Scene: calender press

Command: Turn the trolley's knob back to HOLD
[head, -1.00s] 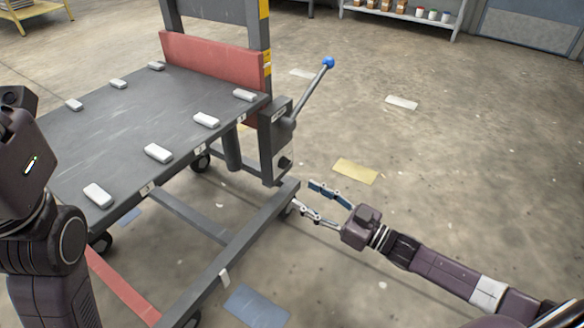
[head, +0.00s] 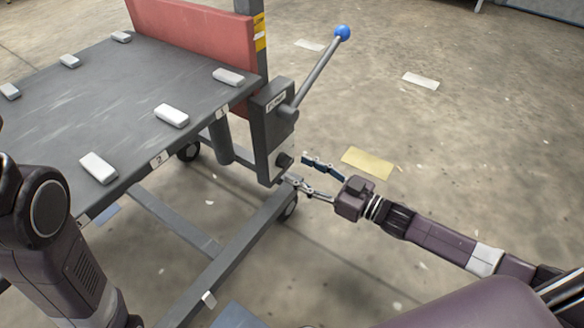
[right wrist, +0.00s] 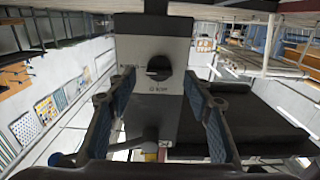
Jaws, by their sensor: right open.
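The trolley (head: 150,90) stands at left, with a grey box (head: 270,125) on its near right post. The dark round knob (head: 284,160) sits low on the box's face. In the right wrist view the knob (right wrist: 158,68) shows face-on, its pale pointer mark towards the left label; a second label is below it. The small lettering is hard to read. My right gripper (head: 294,170) is open in front of the knob, its blue-padded fingers (right wrist: 159,78) either side of it in the wrist view, with no clear contact. My left gripper is out of view.
A lever with a blue ball (head: 342,33) rises from the box, above my right gripper. White blocks (head: 171,115) lie on the trolley top. A low frame rail (head: 235,250) runs below the gripper. The floor to the right is clear except for flat sheets (head: 367,162).

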